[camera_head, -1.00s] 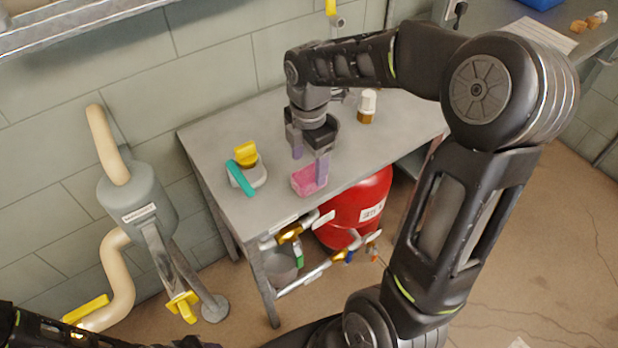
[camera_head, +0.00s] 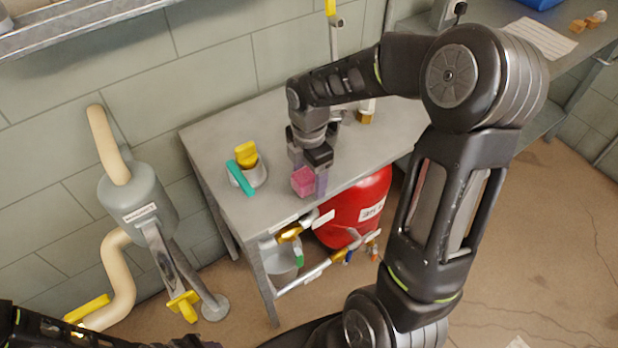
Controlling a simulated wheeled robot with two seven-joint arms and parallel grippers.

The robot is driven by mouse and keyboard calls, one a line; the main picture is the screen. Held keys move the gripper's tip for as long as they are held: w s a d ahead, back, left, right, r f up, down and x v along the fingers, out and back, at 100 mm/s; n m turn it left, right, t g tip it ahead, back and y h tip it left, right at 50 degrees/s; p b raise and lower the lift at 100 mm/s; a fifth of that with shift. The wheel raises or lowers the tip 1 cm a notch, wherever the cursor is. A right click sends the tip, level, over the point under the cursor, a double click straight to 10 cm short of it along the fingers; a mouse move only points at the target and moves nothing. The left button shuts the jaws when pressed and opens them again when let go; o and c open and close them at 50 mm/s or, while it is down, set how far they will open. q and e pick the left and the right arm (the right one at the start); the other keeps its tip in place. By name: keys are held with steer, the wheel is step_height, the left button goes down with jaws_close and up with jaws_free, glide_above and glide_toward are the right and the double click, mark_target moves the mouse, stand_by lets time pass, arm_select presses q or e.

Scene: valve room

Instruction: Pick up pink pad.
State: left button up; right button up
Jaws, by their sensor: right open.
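The pink pad (camera_head: 303,182) lies near the front edge of the grey table, in the middle of the camera_head view. My right gripper (camera_head: 310,174) points down over it. Its jaws are open, with one purple-grey fingertip just right of the pad and the other finger behind it, at the upper left. The pad is partly hidden by the gripper, and I cannot tell whether a finger touches it. My left gripper is not in view.
A white fitting with yellow and teal handles (camera_head: 247,172) stands on the grey table (camera_head: 212,134) left of the pad. A white and amber bottle (camera_head: 366,112) stands behind my right arm. A red tank (camera_head: 358,210) and pipes are below.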

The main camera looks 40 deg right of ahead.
mark_target(309, 172)
steer(key=c, duration=1.4)
step_height(309, 172, up, 10)
steer(key=shift+r, duration=0.1)
stand_by(0.6)
